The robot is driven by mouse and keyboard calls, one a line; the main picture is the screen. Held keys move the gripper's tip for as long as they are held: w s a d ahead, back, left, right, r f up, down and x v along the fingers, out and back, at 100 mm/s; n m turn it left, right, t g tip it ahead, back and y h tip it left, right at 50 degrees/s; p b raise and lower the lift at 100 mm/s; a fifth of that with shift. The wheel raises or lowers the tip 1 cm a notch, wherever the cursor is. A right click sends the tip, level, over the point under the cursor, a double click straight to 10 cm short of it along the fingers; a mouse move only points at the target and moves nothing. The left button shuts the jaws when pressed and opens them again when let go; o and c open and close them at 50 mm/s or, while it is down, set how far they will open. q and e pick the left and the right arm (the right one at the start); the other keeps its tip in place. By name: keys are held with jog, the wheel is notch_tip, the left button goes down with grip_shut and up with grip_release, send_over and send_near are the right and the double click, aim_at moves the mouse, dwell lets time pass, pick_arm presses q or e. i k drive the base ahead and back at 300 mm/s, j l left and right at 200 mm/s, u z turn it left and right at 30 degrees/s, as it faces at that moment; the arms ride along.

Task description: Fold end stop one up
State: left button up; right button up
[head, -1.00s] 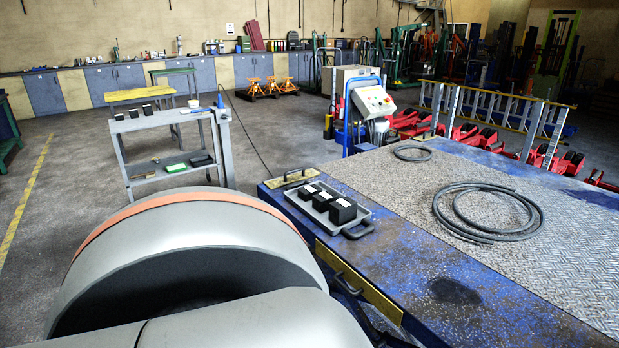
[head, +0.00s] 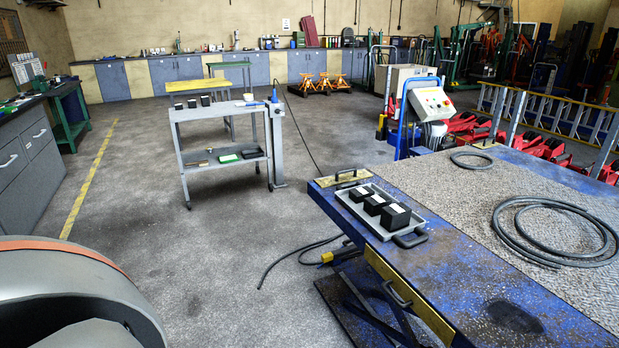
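A blue lift table (head: 450,275) with a worn tread-plate top stands at the right. A yellow flap with a dark handle (head: 340,178) lies flat at the table's far left corner. A longer yellow bar with a handle (head: 413,300) hangs along the table's near left side. Either may be an end stop; I cannot tell which is number one. Neither gripper is in view. Only a grey, rounded part of my arm with an orange band shows at the lower left.
A grey tray (head: 401,229) with black blocks lies on the table beside the flap. Hose coils (head: 555,232) lie on the plate. A grey trolley (head: 220,115) stands at centre left. A cable (head: 290,262) crosses the floor. The floor between trolley and table is mostly clear.

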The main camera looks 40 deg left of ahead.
aim_at(350, 175)
jog(key=u, duration=1.05)
jog(key=z, duration=0.65)
jog(key=i+j+z, duration=0.25)
jog(key=j+z, duration=0.45)
jog(key=j, duration=0.2)
jog(key=i+j+z, duration=0.15)
jog(key=j, duration=0.35)
jog(key=j+z, duration=0.15)
jog(key=j, duration=0.85)
jog(key=i+j+z, duration=0.1)
jog(key=j, duration=0.35)
